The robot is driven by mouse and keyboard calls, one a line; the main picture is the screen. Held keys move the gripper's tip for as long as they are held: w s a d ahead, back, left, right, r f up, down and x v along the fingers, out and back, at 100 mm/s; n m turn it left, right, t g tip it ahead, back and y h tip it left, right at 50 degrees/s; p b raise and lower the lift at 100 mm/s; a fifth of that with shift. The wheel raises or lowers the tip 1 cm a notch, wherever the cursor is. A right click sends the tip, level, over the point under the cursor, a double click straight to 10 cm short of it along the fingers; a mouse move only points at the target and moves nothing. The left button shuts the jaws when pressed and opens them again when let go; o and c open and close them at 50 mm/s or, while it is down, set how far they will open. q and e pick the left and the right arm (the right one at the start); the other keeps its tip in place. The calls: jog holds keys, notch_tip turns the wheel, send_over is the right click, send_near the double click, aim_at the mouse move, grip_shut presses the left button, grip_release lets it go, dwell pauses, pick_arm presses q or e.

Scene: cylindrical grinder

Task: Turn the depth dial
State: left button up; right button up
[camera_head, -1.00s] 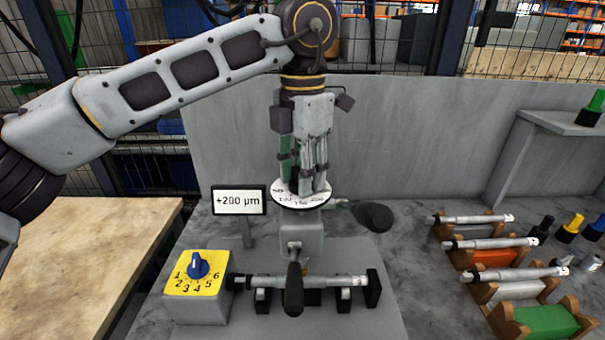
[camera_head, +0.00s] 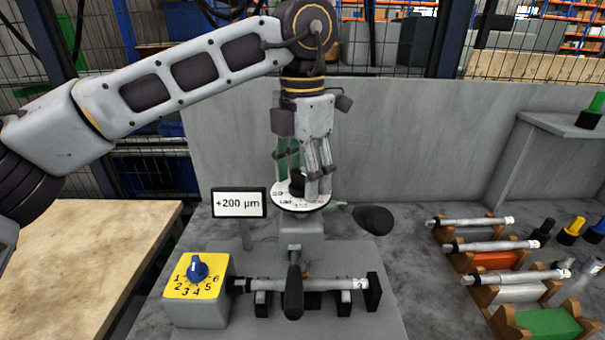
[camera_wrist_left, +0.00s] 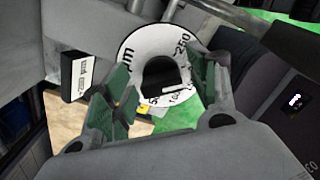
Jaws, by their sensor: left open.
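The depth dial is a white disc (camera_head: 293,203) with black numbers and a dark central knob, on the grinder's column in the head view. In the left wrist view, the white ring (camera_wrist_left: 146,44) fills the area between the fingers, with the black knob (camera_wrist_left: 160,76) in its middle. My left gripper (camera_head: 314,186) points down over the dial. Its green-padded fingers stand apart on both sides of the knob; contact cannot be told. The display (camera_head: 239,203) beside the dial reads +200 µm. My right gripper is not in view.
A yellow selector box (camera_head: 197,287) with a blue knob stands at front left. A shaft (camera_head: 330,284) lies across the grinder supports. Cradles with shafts (camera_head: 480,247) stand at right.

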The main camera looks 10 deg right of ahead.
aim_at(303, 172)
pick_arm(q)
jog(key=shift+r, duration=0.5)
notch_tip(303, 172, up, 11)
dwell(0.6)
dwell(0.4)
